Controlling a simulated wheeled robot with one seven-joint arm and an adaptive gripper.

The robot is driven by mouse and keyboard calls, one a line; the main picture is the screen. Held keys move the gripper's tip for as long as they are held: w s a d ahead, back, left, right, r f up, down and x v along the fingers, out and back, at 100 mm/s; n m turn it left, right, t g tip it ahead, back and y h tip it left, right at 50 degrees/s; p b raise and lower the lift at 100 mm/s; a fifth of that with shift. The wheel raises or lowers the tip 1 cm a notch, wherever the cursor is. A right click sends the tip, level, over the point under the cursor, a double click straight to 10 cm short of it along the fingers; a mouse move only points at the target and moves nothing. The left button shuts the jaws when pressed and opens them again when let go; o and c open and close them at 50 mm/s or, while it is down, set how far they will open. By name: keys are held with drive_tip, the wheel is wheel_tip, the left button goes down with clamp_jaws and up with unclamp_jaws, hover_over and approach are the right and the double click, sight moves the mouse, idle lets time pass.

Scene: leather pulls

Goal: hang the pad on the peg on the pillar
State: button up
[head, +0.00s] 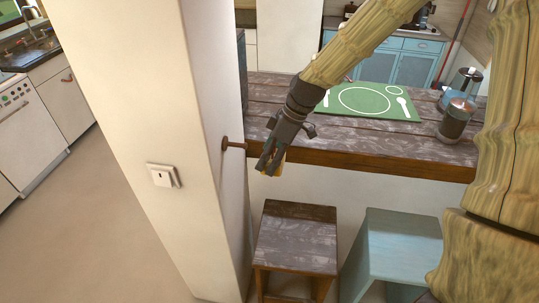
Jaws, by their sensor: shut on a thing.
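The pillar (150,95) is white and stands left of the middle. The peg (234,145) is brown and sticks out to the right from the pillar's right-hand face. My gripper (268,167) points downward just right of the peg's end, close to it in the picture. It is shut on a small tan thing, the pad (280,164), of which only a sliver shows beside the fingers. The rest of the pad is hidden by the fingers. I cannot tell the depth gap between pad and peg.
A brown stool (297,235) and a blue stool (400,240) stand below.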

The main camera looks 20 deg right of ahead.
drive_tip(key=w+a+f+b, duration=0.2)
drive_tip(key=w+a, duration=0.3)
drive_tip(key=a, duration=0.3)
drive_tip(key=shift+w+b, duration=0.25)
drive_tip(key=shift+b, duration=0.15)
idle(1.2)
drive_tip(key=shift+a, duration=0.1)
idle(0.4)
drive_tip(key=o, duration=1)
drive_tip(key=shift+o, duration=0.2)
drive_tip(key=v, duration=1.2)
